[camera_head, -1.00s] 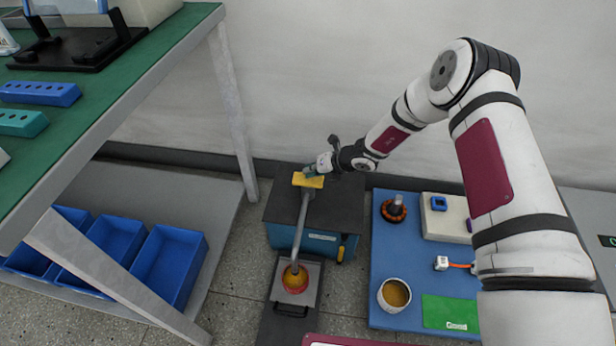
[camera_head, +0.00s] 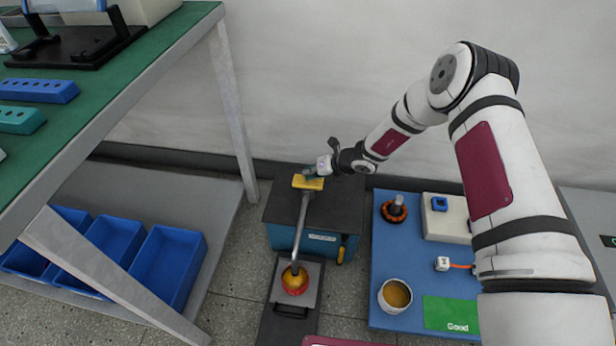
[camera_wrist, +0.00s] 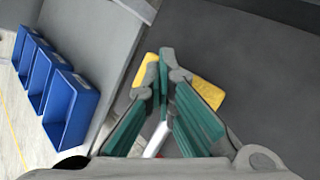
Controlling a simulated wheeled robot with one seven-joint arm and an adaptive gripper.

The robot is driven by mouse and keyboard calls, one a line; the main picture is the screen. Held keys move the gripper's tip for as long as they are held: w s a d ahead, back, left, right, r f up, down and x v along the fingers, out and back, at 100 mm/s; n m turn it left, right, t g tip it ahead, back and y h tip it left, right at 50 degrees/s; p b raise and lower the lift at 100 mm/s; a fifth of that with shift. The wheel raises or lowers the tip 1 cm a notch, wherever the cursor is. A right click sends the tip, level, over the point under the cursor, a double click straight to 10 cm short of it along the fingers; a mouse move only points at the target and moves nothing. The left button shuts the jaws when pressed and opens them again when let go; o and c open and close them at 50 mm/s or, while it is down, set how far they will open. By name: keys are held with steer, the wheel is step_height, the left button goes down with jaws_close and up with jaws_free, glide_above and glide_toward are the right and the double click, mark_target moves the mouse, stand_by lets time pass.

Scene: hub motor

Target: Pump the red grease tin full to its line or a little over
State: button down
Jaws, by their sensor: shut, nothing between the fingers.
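The red grease tin (camera_head: 295,288) stands on a grey plate under the lower end of the pump's grey spout (camera_head: 302,228). Yellow-orange grease shows inside it, but its fill line and exact level are too small to tell. The yellow pump head (camera_head: 300,184) tops the spout above a blue cabinet with a dark top. My gripper (camera_head: 311,173) is shut with nothing between its fingers. Its fingertips are at the yellow head. In the wrist view the closed green fingers (camera_wrist: 166,56) partly cover the yellow head (camera_wrist: 207,92); I cannot tell whether they touch it.
The pump cabinet (camera_head: 319,238) stands against the wall. A blue mat (camera_head: 383,245) at its right carries a cup of yellow-brown grease (camera_head: 396,296), a green "Good" card (camera_head: 452,313) and small parts. Blue bins (camera_head: 168,268) and a green-topped bench (camera_head: 150,45) are at left.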

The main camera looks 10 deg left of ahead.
steer(key=shift+f, duration=0.35)
stand_by(0.4)
steer(key=shift+r+p, duration=1.1)
steer(key=shift+r, duration=0.9)
steer(key=shift+r, duration=0.1)
steer(key=shift+r+p, duration=1.8)
steer(key=shift+r, duration=0.65)
